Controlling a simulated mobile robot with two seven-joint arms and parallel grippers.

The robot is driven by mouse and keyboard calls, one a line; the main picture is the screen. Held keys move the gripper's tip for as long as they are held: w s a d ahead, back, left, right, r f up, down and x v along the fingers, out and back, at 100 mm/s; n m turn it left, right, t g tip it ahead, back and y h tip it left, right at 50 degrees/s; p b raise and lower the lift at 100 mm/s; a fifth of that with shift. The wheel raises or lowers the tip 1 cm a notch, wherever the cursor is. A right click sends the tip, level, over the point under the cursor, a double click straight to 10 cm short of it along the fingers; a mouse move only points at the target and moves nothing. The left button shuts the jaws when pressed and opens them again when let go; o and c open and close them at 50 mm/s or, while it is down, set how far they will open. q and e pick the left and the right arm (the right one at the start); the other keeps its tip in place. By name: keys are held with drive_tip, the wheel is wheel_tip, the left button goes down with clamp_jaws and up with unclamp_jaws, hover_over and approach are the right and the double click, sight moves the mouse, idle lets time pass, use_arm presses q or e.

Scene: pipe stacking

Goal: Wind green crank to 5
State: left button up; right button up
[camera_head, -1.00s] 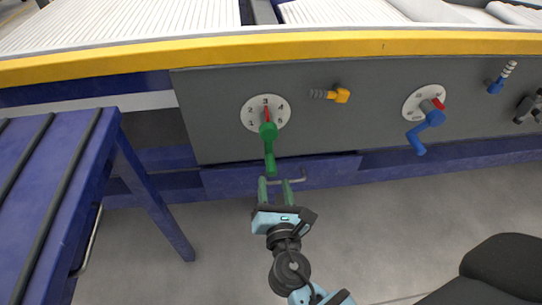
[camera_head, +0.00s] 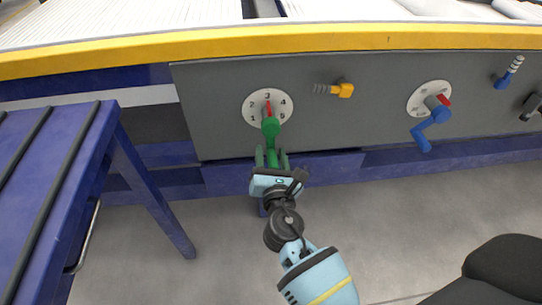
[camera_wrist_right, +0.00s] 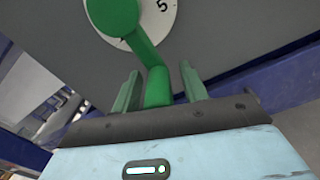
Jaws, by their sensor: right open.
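The green crank (camera_head: 271,132) is mounted on a white numbered dial (camera_head: 256,107) on the grey panel. In the right wrist view the green crank (camera_wrist_right: 150,50) runs down between the fingers of my right gripper (camera_wrist_right: 160,90), with small gaps on both sides. The 5 shows on the dial (camera_wrist_right: 157,14) there. My left gripper is not in view.
A blue crank (camera_head: 432,118) on its own dial and an orange knob (camera_head: 345,90) sit to the right on the grey panel (camera_head: 215,125). A blue table (camera_head: 70,170) stands at the left. A black rounded object (camera_head: 500,270) is at the lower right.

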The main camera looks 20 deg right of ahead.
drive_tip(key=shift+c, duration=0.2)
clamp_jaws()
idle(0.3)
